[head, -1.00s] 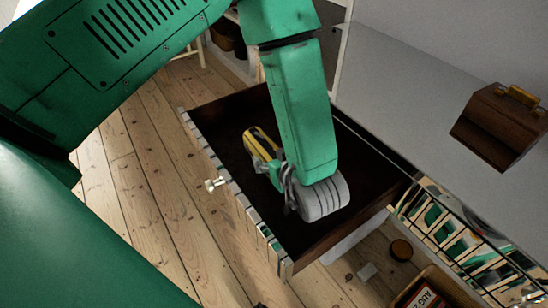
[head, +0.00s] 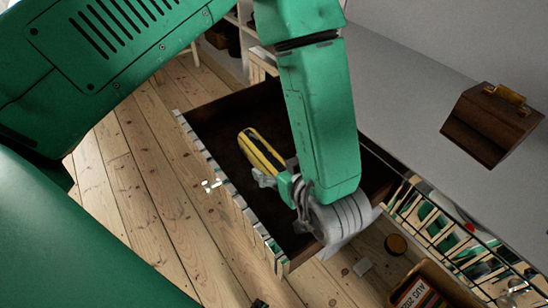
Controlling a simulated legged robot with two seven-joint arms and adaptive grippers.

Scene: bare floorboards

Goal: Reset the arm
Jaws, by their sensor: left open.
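My left arm comes in from the left and bends down over an open drawer (head: 215,112). My left gripper (head: 262,177) is low over the drawer, with its fingers apart and nothing seen between them. A yellow and black object (head: 262,152) lies in the dark drawer just beyond the fingertips, apparently clear of them. The forearm and the grey wrist hide the right part of the drawer. My right gripper is not in view.
A grey counter (head: 415,100) runs along the right, with a dark wooden box (head: 490,125) on it. Floorboards at left are clear.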

